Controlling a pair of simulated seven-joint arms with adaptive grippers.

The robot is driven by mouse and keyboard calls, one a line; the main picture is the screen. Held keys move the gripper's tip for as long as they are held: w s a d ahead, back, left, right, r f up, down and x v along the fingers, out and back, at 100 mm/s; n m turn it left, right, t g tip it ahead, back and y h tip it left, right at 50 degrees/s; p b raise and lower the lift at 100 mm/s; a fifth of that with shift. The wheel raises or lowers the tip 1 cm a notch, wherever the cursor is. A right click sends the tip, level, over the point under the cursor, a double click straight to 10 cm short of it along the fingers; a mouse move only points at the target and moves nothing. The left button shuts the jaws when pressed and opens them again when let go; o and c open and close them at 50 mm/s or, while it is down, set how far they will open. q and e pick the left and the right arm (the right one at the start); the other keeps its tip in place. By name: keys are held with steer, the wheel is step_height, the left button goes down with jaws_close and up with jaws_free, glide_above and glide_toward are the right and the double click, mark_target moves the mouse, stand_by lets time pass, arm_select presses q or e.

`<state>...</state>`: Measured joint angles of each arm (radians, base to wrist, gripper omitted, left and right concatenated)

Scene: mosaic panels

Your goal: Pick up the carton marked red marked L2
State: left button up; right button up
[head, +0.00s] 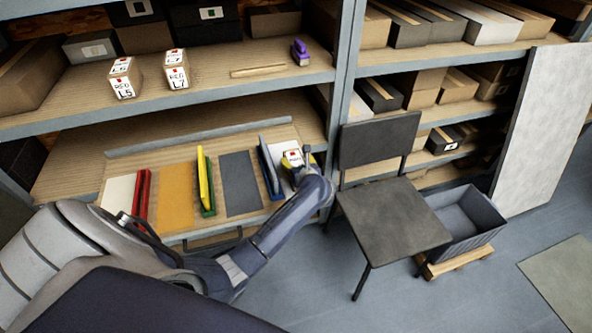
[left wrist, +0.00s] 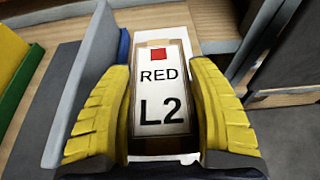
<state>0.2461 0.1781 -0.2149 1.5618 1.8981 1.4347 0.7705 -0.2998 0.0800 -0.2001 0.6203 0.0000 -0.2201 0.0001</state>
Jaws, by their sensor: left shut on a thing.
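The carton marked RED L2 (left wrist: 162,95) sits between the yellow-padded fingers of my left gripper (left wrist: 160,120) in the left wrist view. It has a white label with a red square and black letters. The left gripper is shut on it. In the head view the carton (head: 293,158) shows partly at the tip of my left gripper (head: 300,168), at the right end of the lower shelf board, over a white panel. The fingers and wrist hide part of it. My right gripper is not in view.
Cartons marked L5 (head: 124,80) and L7 (head: 177,70) stand on the shelf above. Red (head: 142,195), yellow (head: 203,178) and blue (head: 268,170) upright pieces stand among flat panels left of the gripper. A dark chair (head: 390,210) and grey bin (head: 465,220) are to the right.

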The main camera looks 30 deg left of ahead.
arm_select(q)
steer(key=c, duration=0.6)
steer(key=shift+r, duration=0.1)
steer(key=shift+c, duration=1.1)
